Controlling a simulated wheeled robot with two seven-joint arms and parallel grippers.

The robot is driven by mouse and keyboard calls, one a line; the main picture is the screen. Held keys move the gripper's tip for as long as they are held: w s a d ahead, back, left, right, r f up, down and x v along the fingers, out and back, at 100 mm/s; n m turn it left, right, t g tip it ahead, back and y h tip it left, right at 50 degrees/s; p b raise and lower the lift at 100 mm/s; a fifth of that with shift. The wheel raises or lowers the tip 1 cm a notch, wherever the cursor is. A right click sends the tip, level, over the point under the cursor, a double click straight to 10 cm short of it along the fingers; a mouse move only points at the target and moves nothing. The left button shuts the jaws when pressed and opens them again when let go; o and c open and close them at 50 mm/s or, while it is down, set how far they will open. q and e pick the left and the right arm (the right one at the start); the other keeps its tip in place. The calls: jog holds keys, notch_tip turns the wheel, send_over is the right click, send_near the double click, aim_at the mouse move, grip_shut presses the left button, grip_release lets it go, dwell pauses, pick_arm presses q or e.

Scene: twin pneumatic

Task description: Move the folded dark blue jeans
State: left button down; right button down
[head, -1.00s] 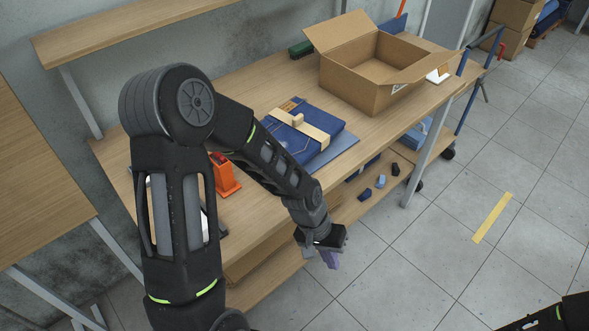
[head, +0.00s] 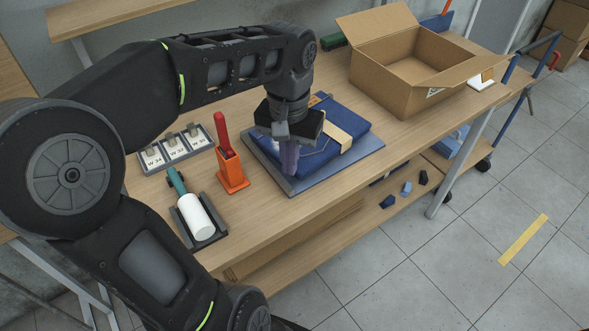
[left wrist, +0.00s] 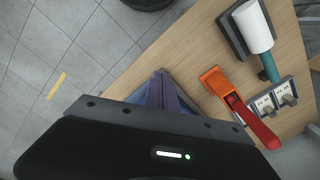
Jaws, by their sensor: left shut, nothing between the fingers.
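The folded dark blue jeans (head: 355,126) lie on a grey board (head: 366,152) on the wooden table, with a tan band (head: 341,133) across them. My left gripper (head: 289,170) is shut and empty, pointing down over the near left part of the jeans and board. It hides part of the jeans. Whether the fingertips touch anything cannot be told. In the left wrist view the shut fingers (left wrist: 163,92) show over a small blue-grey patch of the board (left wrist: 189,104). My right gripper is not in view.
An open cardboard box (head: 390,92) stands at the back right of the table. An orange holder with a red-handled tool (head: 232,172), a lint roller (head: 195,216) on a dark stand and a rack of labelled tags (head: 176,148) stand left of the jeans.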

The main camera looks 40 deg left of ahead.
aim_at(300, 173)
pick_arm(q)
notch_tip(300, 173, down, 10)
jog(key=shift+r, duration=0.1)
jog(key=w, duration=0.1)
jog(key=w+a+p, duration=0.1)
jog(key=w, duration=0.1)
jog(key=shift+w, duration=0.1)
jog(key=shift+w+a, duration=0.1)
jog(key=shift+w, duration=0.2)
jog(key=shift+w+a, duration=0.15)
jog(key=shift+w, duration=0.35)
jog(key=shift+w+a, duration=0.25)
jog(key=shift+w, duration=0.35)
jog(key=shift+s, duration=0.15)
